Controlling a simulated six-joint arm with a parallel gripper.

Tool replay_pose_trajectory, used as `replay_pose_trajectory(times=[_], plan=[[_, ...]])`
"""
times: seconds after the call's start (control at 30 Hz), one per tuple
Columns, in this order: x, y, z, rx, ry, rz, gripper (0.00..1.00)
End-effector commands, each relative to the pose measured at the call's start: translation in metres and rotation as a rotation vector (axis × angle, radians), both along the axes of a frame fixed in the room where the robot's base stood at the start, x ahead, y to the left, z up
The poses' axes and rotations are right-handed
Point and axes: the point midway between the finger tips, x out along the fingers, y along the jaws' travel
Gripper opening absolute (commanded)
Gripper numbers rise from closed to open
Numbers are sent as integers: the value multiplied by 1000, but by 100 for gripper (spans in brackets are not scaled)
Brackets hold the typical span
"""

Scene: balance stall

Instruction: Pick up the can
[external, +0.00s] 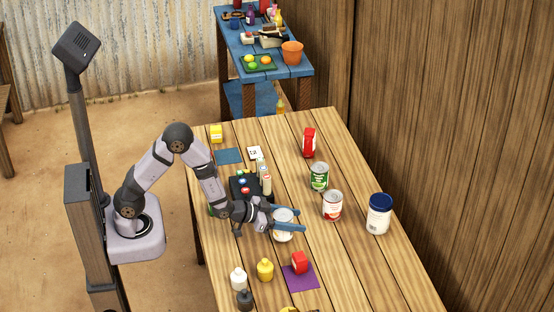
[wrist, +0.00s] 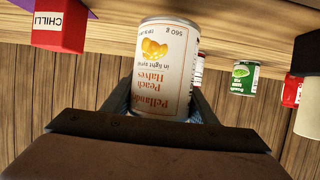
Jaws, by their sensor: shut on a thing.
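The can (external: 283,232), white with a peach halves label, stands upright between the two blue fingers of my gripper (external: 292,219) near the middle of the table. The fingers hide part of it in the external view. In the wrist view the peach can (wrist: 165,60) fills the space between the fingers, its label facing the camera. My gripper is shut on it. I cannot tell whether its base touches the table.
On the table (external: 345,260), a green can (external: 319,176), a red-and-white can (external: 332,206) and a blue-lidded tub (external: 379,216) stand to the right. A black tray (external: 240,187) is behind.

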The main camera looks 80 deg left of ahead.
Motion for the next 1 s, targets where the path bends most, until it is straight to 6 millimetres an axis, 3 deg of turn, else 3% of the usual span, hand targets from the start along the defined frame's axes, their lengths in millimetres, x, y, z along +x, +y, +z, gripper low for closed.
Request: replay_pose_trajectory(times=[0.2,0.53,0.77,1.0], plan=[[1,0,37,-2,-9,2,20],[1,0,68,-1,-5,0,20],[0,-1,70,0,-3,-1,20],[-4,-4,37,1,3,-9,20]])
